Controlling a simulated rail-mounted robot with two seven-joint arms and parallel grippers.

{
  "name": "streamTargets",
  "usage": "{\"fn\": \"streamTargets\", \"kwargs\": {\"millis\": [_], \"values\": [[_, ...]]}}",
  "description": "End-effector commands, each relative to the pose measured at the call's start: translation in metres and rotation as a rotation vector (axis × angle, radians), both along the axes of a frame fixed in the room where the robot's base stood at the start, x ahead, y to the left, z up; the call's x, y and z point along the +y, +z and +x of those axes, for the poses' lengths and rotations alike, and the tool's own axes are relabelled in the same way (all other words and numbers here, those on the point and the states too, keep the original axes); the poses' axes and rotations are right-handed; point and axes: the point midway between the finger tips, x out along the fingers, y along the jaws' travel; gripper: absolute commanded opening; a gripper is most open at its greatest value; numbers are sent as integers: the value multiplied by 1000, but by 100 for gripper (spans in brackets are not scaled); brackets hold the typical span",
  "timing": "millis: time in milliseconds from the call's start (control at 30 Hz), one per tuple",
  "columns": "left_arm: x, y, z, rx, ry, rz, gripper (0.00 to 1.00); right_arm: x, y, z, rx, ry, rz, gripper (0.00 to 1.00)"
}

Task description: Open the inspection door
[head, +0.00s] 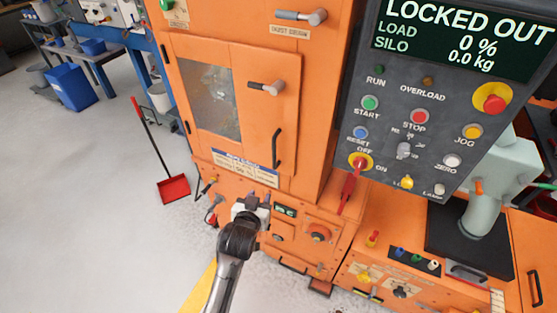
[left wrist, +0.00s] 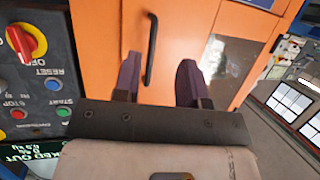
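The inspection door (head: 252,68) is an orange panel with a dark window (head: 209,98) in the cabinet front. It looks shut. My left gripper (head: 252,205) is below the door in the head view. In the left wrist view its two dark fingers (left wrist: 158,80) are spread apart and empty. The black handle (left wrist: 150,50) shows beyond them, between the fingertips in the picture; contact does not show. My right gripper is not in view.
A red dustpan (head: 174,189) stands on the floor at left, near a blue bin (head: 71,87). Floor left of the cabinet is mostly clear.

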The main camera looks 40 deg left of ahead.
Motion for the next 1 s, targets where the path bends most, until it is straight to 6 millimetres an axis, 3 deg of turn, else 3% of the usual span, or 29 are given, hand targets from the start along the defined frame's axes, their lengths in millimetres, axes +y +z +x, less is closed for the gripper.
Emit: {"fn": "streamTargets", "kwargs": {"millis": [200, 467, 1000], "values": [[3, 33, 10, -217, -1, 104, 38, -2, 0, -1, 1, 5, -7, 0], [5, 47, 19, -306, -9, 117, 38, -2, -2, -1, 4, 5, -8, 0], [42, 46, 104, -303, -7, 114, 38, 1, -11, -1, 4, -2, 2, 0]]}}
